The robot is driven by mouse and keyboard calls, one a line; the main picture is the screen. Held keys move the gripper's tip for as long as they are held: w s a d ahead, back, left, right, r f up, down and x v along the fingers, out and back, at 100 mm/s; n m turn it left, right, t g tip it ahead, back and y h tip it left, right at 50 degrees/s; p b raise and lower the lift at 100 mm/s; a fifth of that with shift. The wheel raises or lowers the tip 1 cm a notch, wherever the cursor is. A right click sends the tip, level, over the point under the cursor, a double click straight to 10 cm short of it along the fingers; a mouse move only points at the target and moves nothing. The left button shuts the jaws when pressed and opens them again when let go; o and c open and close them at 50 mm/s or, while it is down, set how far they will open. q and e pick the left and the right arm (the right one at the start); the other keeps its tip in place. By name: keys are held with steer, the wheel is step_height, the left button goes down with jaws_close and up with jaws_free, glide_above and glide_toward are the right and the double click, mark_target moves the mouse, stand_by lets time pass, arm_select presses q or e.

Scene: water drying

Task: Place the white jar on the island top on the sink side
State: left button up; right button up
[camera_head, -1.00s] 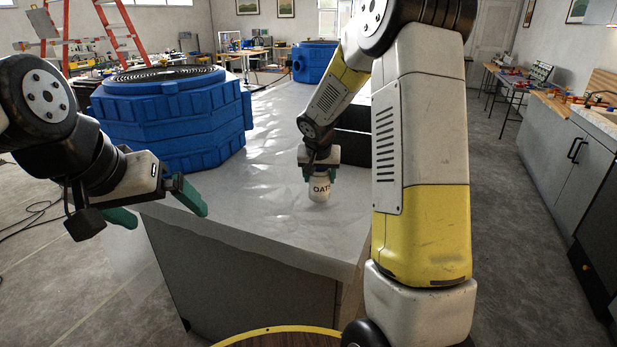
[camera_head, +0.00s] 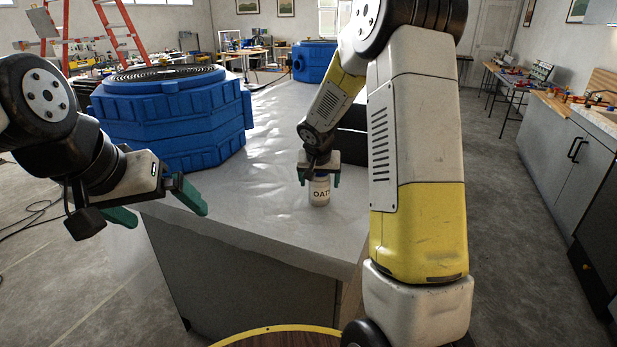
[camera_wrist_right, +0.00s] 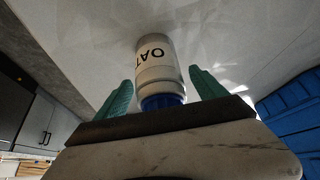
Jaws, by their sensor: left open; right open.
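The white jar (camera_head: 320,190), lettered "OAT" with the rest cut off, stands upright on the island top (camera_head: 262,190). In the right wrist view the jar (camera_wrist_right: 156,62) shows a blue lid. My right gripper (camera_head: 319,180) is directly above the jar. Its green fingers are open, one on each side of the jar's lid end, with visible gaps in the wrist view (camera_wrist_right: 163,92). My left gripper (camera_head: 170,208) is open and empty, off to the left near the island's front left corner.
A large blue round container (camera_head: 170,120) stands on the island's left part. A second blue container (camera_head: 312,62) is at the far end. A dark box (camera_head: 352,145) stands behind my right arm. The sink counter (camera_head: 600,120) runs along the right wall, across an open floor (camera_head: 500,200).

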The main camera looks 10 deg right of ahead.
steer(key=v, duration=1.2)
steer(key=s+a+r+n+y, duration=0.1)
steer(key=s+r+n+y, duration=0.1)
steer(key=s, duration=1.1)
steer(key=s+a+r+n+y, duration=0.1)
steer(key=s+r, duration=0.4)
steer(key=s, duration=0.9)
steer(key=shift+s+a+n+y, duration=0.25)
steer(key=shift+a+n+y, duration=0.15)
steer(key=shift+a, duration=0.15)
steer(key=shift+d, duration=0.1)
